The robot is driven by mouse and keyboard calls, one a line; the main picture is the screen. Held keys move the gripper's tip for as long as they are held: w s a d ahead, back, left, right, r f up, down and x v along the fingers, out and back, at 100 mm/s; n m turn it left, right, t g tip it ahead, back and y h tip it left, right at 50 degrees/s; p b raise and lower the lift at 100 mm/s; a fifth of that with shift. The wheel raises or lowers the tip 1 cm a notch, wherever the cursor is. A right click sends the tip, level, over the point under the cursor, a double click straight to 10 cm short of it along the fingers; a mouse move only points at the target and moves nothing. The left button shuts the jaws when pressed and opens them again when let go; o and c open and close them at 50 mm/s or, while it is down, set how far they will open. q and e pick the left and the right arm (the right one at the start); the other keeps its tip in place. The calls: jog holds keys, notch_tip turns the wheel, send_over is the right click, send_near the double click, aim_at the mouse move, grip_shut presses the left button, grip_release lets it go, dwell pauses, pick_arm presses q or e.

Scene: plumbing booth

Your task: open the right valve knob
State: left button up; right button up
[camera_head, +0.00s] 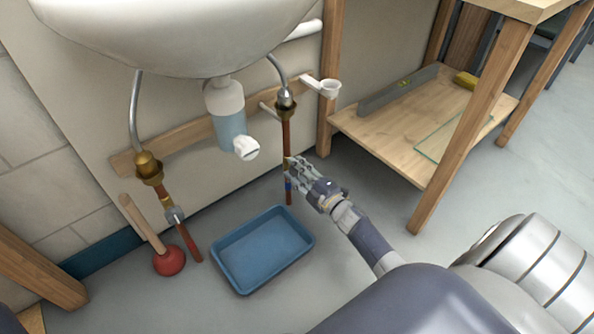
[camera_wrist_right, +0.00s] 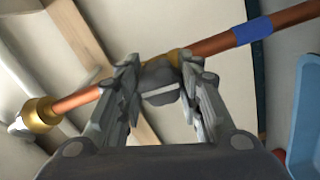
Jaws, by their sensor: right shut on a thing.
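The right copper pipe (camera_head: 286,138) runs down from a brass fitting below the sink. My right gripper (camera_head: 292,170) is at this pipe, reaching in from the lower right. In the right wrist view, its two fingers (camera_wrist_right: 160,88) are closed around the grey right valve knob (camera_wrist_right: 160,80), which sits on the copper pipe (camera_wrist_right: 215,43). In the head view the fingers hide that knob. The left valve knob (camera_head: 175,214), also grey, is on the left pipe (camera_head: 190,242), apart from my gripper. My left gripper is not in view.
A blue tray (camera_head: 239,289) lies on the floor left of my right gripper. A red plunger (camera_head: 169,262) stands at the left. A white sink (camera_head: 175,40) with a bottle trap (camera_head: 226,110) is above. A wooden workbench (camera_head: 400,150) stands at the right.

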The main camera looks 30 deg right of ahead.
dwell(0.4)
jog(key=o, duration=1.1)
jog(key=shift+c, duration=0.2)
jog(key=s, duration=1.2)
jog(key=shift+d, duration=0.45)
